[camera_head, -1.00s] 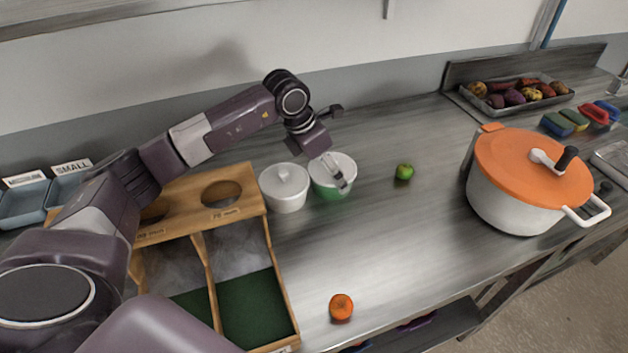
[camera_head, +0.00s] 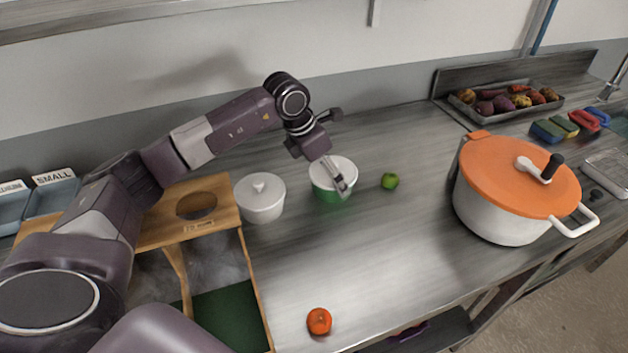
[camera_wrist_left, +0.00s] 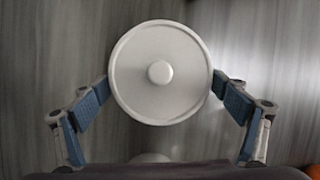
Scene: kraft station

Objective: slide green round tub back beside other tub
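The green round tub (camera_head: 330,194) with a white lid stands on the steel counter in the head view. Its round white lid with a knob (camera_wrist_left: 160,72) fills the middle of the left wrist view. My left gripper (camera_head: 338,180) reaches over it from the back. Its two fingers sit against opposite sides of the tub, and the lid hides the contact. The other tub (camera_head: 260,200), white with a knobbed lid, stands to the left with a clear gap between them. My right gripper is not in view.
A wooden holder (camera_head: 225,205) with round holes borders the white tub on the left. A lime (camera_head: 390,181) lies close to the right of the green tub. An orange fruit (camera_head: 319,321) lies near the front edge. A big orange-lidded pot (camera_head: 500,205) stands farther right.

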